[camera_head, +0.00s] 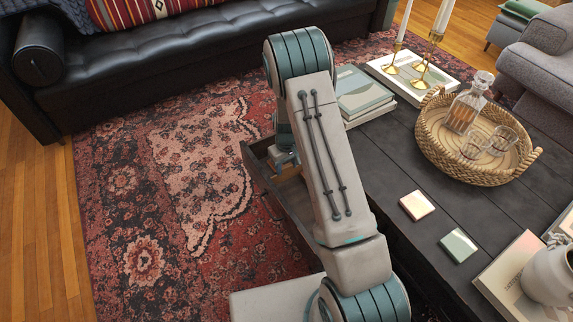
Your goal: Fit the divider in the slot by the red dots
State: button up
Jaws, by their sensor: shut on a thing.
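An open drawer (262,180) sticks out from the left side of the dark coffee table (398,140). Part of its wooden inside shows beside my arm. My gripper (284,160) is partly in view at the far end of the drawer, low over or inside it. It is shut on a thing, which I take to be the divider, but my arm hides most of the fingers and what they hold. The slot and the red dots cannot be seen; my arm covers much of the drawer.
A black sofa (170,60) is behind. The patterned rug (190,180) is clear on the left.

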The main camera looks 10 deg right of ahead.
jog(key=shift+f+b, duration=0.7)
jog(key=shift+f, duration=0.4)
jog(key=o, duration=1.3)
jog(key=shift+c, duration=0.2)
jog(key=shift+r, duration=0.2)
jog(key=shift+s+r+p, duration=0.1)
jog(key=shift+r+p, duration=1.9)
jog(key=shift+r, duration=0.85)
